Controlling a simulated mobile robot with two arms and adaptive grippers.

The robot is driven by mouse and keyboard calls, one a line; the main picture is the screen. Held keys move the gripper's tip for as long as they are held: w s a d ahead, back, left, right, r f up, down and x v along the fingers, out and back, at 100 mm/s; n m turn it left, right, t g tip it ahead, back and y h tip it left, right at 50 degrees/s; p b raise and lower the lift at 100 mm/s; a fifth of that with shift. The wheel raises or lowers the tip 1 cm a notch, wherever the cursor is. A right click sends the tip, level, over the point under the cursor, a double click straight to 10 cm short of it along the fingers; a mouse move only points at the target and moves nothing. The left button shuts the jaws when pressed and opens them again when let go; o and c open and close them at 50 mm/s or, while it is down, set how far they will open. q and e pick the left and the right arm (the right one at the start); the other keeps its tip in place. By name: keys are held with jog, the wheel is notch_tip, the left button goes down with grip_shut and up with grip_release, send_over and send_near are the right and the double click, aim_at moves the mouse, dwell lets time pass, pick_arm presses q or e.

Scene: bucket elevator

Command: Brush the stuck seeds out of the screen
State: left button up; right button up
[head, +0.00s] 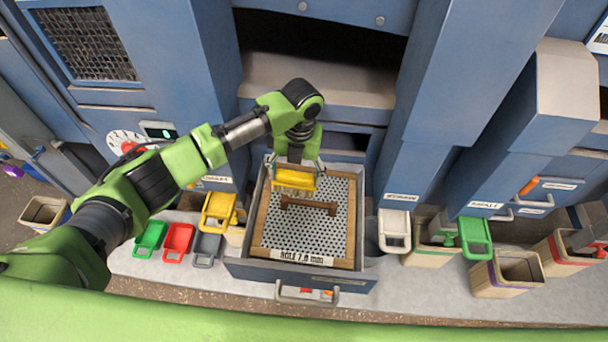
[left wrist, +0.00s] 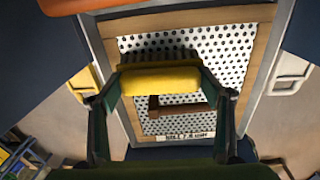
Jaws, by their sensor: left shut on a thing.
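The screen (head: 330,236) is a pale perforated sheet in a wooden frame, labelled "HOLE 7.0 mm", lying in a pulled-out grey drawer (head: 301,272). It also shows in the left wrist view (left wrist: 228,50). My left gripper (head: 295,168) is shut on a yellow brush (head: 294,180) over the far left part of the screen. In the left wrist view the brush (left wrist: 160,80) sits between the fingers, dark bristles pointing to the far side. I cannot tell whether the bristles touch the screen. A brown bar (head: 309,206) lies across the screen's middle. Stuck seeds are too small to make out.
Green (head: 151,236), red (head: 178,239), grey (head: 206,248) and yellow (head: 218,208) scoop-like holders stand left of the drawer. A white one (head: 394,230), a green one (head: 475,236) and several bins stand right. Blue machine walls flank the drawer closely.

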aim_at(280, 172)
pick_arm(q)
jog(key=shift+a, duration=2)
jog(key=shift+d+r, duration=0.15)
jog(key=shift+r, duration=1.4)
jog(key=shift+d+r, duration=0.1)
jog(key=shift+r, duration=1.45)
jog(key=shift+w, duration=0.1)
jog(key=shift+d+r, duration=0.1)
jog(key=shift+r, duration=1.4)
